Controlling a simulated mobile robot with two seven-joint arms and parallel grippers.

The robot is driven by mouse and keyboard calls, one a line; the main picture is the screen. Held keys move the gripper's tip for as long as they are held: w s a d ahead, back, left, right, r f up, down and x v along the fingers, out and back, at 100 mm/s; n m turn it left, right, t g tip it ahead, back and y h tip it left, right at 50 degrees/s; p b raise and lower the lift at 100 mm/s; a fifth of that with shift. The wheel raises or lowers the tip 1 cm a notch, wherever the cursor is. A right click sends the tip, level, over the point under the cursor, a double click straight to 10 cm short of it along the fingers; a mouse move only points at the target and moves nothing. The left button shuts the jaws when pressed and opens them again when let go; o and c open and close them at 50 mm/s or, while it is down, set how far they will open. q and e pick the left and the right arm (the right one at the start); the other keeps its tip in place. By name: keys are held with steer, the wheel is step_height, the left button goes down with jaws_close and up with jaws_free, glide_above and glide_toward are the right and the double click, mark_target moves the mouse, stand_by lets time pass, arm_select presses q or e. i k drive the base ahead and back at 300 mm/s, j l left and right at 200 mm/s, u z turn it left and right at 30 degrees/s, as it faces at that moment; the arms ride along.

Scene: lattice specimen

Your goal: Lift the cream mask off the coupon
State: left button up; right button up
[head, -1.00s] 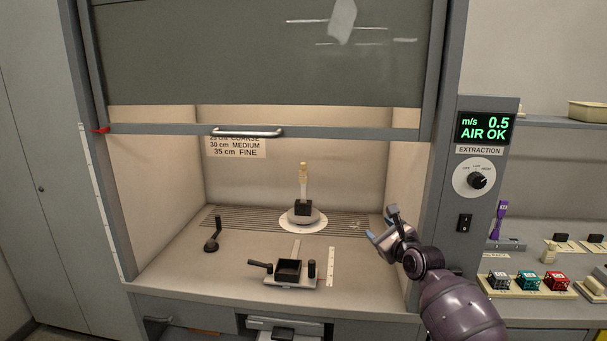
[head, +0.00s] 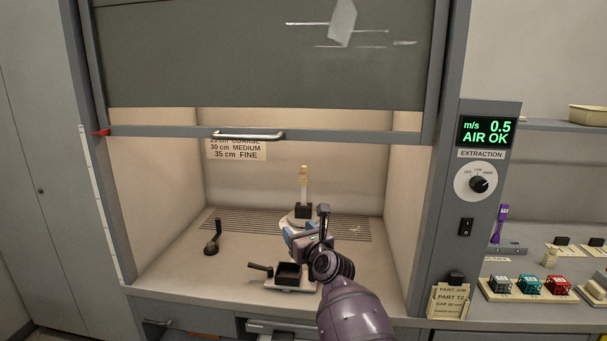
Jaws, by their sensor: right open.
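A pale upright coupon (head: 304,191) stands in a black block (head: 303,211) inside the fume hood. The cream mask (head: 304,172) appears as the yellower piece at its top. The block stands on a round grey disc (head: 287,221), now partly hidden by my right gripper. My left gripper is not in view.
A raised glass sash with a handle (head: 248,135) crosses above the opening. A paint-job card (head: 449,302) is on the right.

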mark_target(304, 177)
steer(key=i+l, duration=0.15)
steer(key=i, duration=0.3)
steer(key=i+l, duration=0.15)
steer(key=i, duration=0.35)
steer(key=i+l, duration=0.1)
steer(key=i, duration=0.35)
